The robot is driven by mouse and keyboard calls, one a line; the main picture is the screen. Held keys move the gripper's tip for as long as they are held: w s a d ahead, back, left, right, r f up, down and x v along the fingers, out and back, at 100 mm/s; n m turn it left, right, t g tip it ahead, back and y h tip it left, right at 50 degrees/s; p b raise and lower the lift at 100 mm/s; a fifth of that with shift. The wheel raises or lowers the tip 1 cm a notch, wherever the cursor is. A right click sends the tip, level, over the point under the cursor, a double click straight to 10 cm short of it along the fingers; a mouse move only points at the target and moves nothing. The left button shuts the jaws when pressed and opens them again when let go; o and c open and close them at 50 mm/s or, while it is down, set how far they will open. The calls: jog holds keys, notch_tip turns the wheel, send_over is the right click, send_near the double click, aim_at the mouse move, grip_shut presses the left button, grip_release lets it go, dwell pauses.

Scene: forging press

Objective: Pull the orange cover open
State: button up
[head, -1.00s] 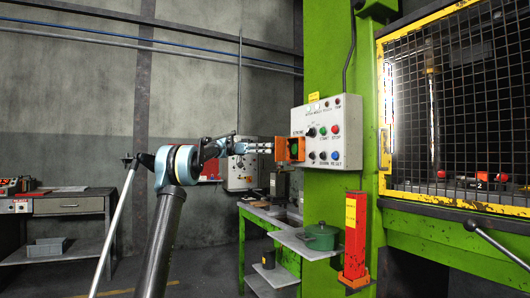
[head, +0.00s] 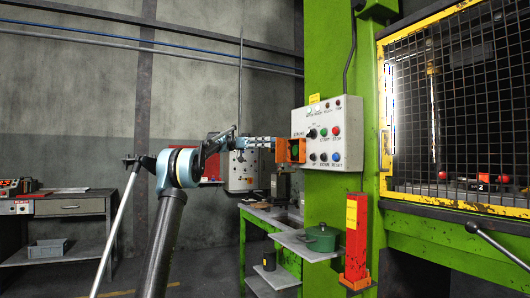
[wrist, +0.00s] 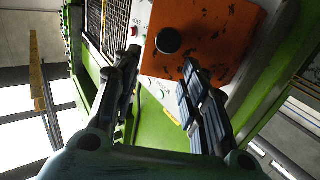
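The orange cover (head: 282,150) is on the left side of the grey control box (head: 328,132), around a green button. In the wrist view it is a worn orange plate (wrist: 205,35) with a round black knob (wrist: 168,40). I cannot tell how far the cover stands open. My gripper (head: 271,143) is at the cover's left in the head view. In the wrist view the fingers of my gripper (wrist: 160,62) are spread apart with nothing between them. The knob lies just beyond the fingertips; contact is not clear.
The box is mounted on a green press column (head: 335,50). A yellow-framed mesh guard (head: 460,100) is to its right. Below are a green pot (head: 320,238) on a shelf and a red post (head: 356,235). A workbench (head: 70,205) stands far left.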

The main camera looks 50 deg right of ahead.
notch_tip(320, 180, up, 7)
jog(key=shift+f, duration=0.15)
dwell(0.4)
jog(key=w+a+f+n+t+h, duration=0.3)
jog(key=a+f+n+t+h, duration=0.35)
jog(key=n, duration=0.65)
jog(key=w+a+f+n+t+h, duration=0.35)
jog(key=a+n, duration=0.65)
jog(key=n, duration=0.4)
jog(key=s+d, duration=0.4)
jog(key=d, duration=0.3)
jog(key=s+d+g, duration=0.1)
jog(key=s+d, duration=0.2)
jog(key=d, duration=0.5)
jog(key=shift+s+d+f, duration=0.15)
jog(key=shift+s, duration=0.2)
jog(key=shift+c, duration=0.2)
grip_shut()
